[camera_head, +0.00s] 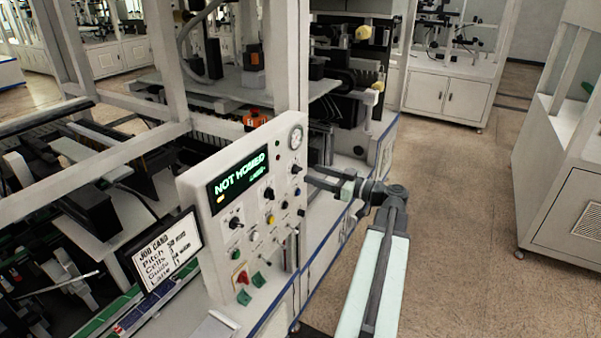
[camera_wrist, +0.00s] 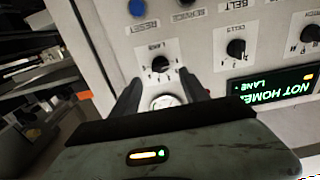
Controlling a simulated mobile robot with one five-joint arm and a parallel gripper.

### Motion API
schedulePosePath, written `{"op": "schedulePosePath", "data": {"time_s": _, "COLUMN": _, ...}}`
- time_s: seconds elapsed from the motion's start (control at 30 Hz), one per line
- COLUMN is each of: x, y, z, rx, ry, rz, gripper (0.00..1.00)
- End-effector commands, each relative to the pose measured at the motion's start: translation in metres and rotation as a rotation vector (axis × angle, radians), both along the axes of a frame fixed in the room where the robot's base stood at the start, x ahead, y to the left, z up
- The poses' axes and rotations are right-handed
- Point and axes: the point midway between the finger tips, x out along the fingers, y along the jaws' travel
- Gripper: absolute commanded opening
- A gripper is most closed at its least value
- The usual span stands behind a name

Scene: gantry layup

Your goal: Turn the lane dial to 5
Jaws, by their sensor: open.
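The lane dial (camera_head: 296,169) is a small black knob at the upper right of the white control panel (camera_head: 208,240). In the wrist view the lane dial (camera_wrist: 160,65) sits upside down under a "Lane" label, and its setting is too small to read. My gripper (camera_head: 308,181) is beside the panel's right edge in the head view. In the wrist view my gripper (camera_wrist: 165,82) is open, with a dark finger on either side below the dial. I cannot tell whether either finger touches the panel. The display (camera_head: 238,182) reads "NOT HOMED", with a smaller "LANE" line.
A round gauge (camera_head: 296,137) is above the dial; it shows between my fingers in the wrist view (camera_wrist: 163,101). A job card (camera_head: 165,250) stands left of the panel. Open floor (camera_head: 455,220) lies right.

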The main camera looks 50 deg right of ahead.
Motion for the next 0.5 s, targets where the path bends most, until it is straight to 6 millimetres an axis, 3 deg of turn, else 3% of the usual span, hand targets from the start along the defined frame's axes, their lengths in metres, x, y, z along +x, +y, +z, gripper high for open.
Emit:
{"op": "schedulePosePath", "data": {"time_s": 0.2, "x": 0.04, "y": 0.012, "z": 0.0, "rx": 0.0, "ry": 0.0, "rz": 0.007, "gripper": 0.53}}
{"op": "schedulePosePath", "data": {"time_s": 0.5, "x": 0.053, "y": 0.015, "z": 0.0, "rx": 0.0, "ry": 0.0, "rz": 0.006, "gripper": 0.53}}
